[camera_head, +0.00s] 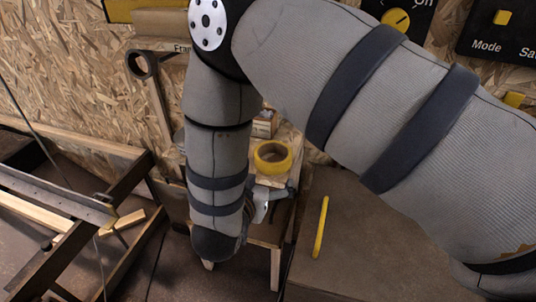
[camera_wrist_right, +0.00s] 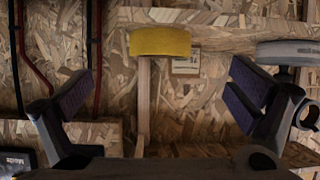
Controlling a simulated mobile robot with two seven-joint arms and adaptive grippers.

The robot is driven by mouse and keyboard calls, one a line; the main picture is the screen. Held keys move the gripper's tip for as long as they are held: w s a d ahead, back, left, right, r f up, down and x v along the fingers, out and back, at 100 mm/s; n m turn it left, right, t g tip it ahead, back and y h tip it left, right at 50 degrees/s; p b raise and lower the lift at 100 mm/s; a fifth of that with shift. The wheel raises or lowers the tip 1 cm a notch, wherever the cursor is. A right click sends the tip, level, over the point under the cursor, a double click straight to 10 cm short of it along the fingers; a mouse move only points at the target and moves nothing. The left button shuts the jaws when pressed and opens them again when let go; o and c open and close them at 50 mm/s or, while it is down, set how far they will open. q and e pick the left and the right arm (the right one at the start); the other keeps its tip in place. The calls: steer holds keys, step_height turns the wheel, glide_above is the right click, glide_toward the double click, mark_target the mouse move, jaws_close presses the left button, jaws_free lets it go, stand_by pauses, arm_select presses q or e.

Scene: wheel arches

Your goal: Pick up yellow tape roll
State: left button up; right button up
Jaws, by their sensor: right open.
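The yellow tape roll (camera_head: 272,157) lies flat on a small wooden stand (camera_head: 262,236) in the head view, just right of my right forearm. In the right wrist view the tape roll (camera_wrist_right: 160,41) shows edge-on near the top, above a thin upright wooden piece. My right gripper (camera_wrist_right: 160,95) is open, with one finger on each side of the picture and nothing between the tips. The tape is ahead of and above the gap in that view, not touching the fingers. In the head view my arm hides most of this gripper. My left gripper is not in view.
A brown bench (camera_head: 400,235) with a yellow stick (camera_head: 321,227) lies to the right. A dark metal frame with wood strips (camera_head: 45,213) stands at the left. A small box (camera_head: 264,124) sits behind the tape.

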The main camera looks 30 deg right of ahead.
steer(key=r, duration=0.1)
steer(key=b, duration=0.1)
glide_toward(277, 149)
steer(key=shift+m+h, duration=0.4)
steer(key=x, duration=0.4)
steer(key=shift+w+f, duration=0.25)
steer(key=shift+f, duration=0.25)
steer(key=c, duration=1.3)
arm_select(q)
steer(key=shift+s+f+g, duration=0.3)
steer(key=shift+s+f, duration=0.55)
arm_select(e)
steer(key=shift+r, duration=0.15)
